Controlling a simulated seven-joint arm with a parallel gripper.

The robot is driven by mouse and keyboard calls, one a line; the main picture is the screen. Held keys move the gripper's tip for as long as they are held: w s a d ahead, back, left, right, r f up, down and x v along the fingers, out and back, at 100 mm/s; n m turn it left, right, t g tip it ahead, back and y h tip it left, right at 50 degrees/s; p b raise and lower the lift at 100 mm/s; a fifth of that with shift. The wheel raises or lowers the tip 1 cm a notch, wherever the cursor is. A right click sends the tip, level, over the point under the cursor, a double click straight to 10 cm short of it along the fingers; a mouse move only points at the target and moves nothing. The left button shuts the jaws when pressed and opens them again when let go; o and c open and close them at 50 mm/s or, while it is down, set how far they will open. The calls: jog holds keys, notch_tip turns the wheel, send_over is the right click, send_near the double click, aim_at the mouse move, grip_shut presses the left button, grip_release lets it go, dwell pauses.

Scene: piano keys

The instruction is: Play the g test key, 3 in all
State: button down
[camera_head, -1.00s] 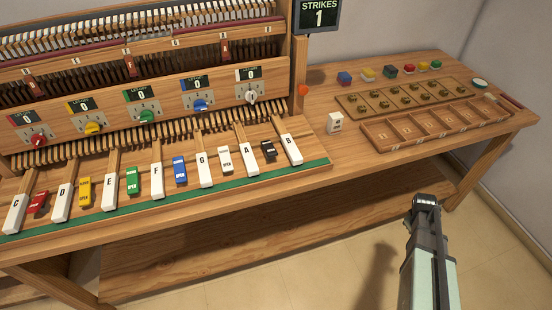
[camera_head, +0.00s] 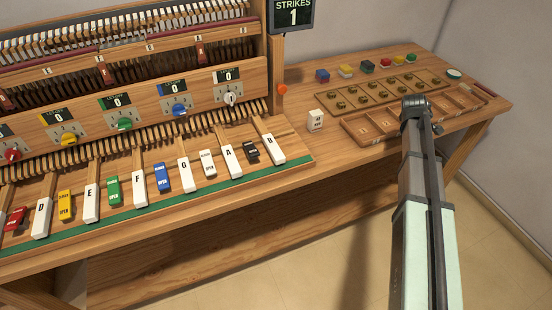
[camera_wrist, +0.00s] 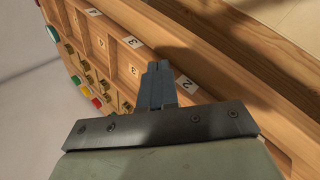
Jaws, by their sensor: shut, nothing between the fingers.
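The white G key (camera_head: 184,175) lies in the row of lettered keys on the piano-like bench, between the blue block by F and the small white block by A. It looks level with its neighbours. The display (camera_head: 292,13) above reads STRIKES 1. My gripper (camera_head: 415,103) is shut and empty, over the compartment tray (camera_head: 362,137) at the right, well away from the G key. In the wrist view my gripper (camera_wrist: 158,68) hangs over the tray edge near a label reading 2.
A small white block (camera_head: 316,120) stands left of the tray. A board with brass pieces (camera_head: 340,103) and several coloured blocks (camera_head: 346,71) lie behind. An orange button (camera_head: 282,90) sits on the post. Coloured knobs (camera_head: 124,124) line the panel.

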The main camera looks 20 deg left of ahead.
jog(key=s+a+r+n, duration=0.1)
jog(key=a, duration=0.6)
jog(key=s+a+r+n+y, duration=0.1)
jog(key=s+a+r, duration=0.1)
jog(key=a, duration=0.4)
jog(key=s+a+r+g+y, duration=0.1)
jog(key=s+a, duration=0.1)
jog(key=a, duration=0.5)
jog(key=shift+s+a+r+n, duration=0.2)
jog(key=shift+a+n, duration=0.15)
jog(key=shift+n, duration=0.05)
jog(key=s+a+r+n+g+y, duration=0.1)
jog(key=s+a+r, duration=0.1)
jog(key=s+a, duration=0.5)
jog(key=s+a+r+n+g, duration=0.15)
jog(key=s+a, duration=0.25)
jog(key=a, duration=0.6)
notch_tip(320, 180, up, 9)
jog(key=n+g, duration=0.4)
jog(key=n, duration=0.3)
send_over(188, 180)
jog(key=shift+s+r, duration=0.1)
jog(key=shift+r, duration=0.05)
notch_tip(188, 180, down, 14)
jog(key=shift+d, duration=0.1)
